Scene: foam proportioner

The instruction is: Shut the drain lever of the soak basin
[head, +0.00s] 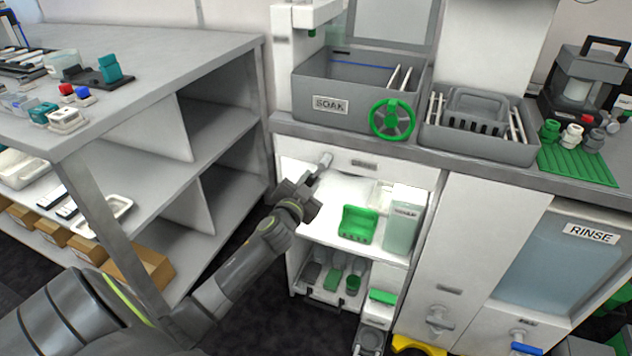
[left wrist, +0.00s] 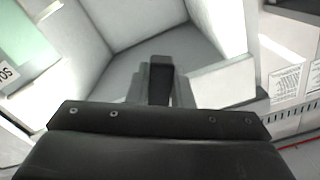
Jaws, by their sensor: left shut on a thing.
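The soak basin (head: 309,106), a grey tub labelled SOAK, stands on the counter at the upper middle of the head view. Its drain lever (head: 325,160), a small light grey handle, sticks out of the white panel below the counter edge. My left gripper (head: 314,176) is at this lever and shut on it; its fingers partly hide the lever. In the left wrist view the fingers (left wrist: 160,82) show close together, and the lever cannot be made out between them. My right gripper is not in view.
A green handwheel (head: 392,120) is on the basin's front right. Below the panel, an open cupboard holds a green holder (head: 357,224) and a pale green container (head: 403,225). A grey shelf bench (head: 150,75) stands left. A RINSE tank (head: 560,260) is at right.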

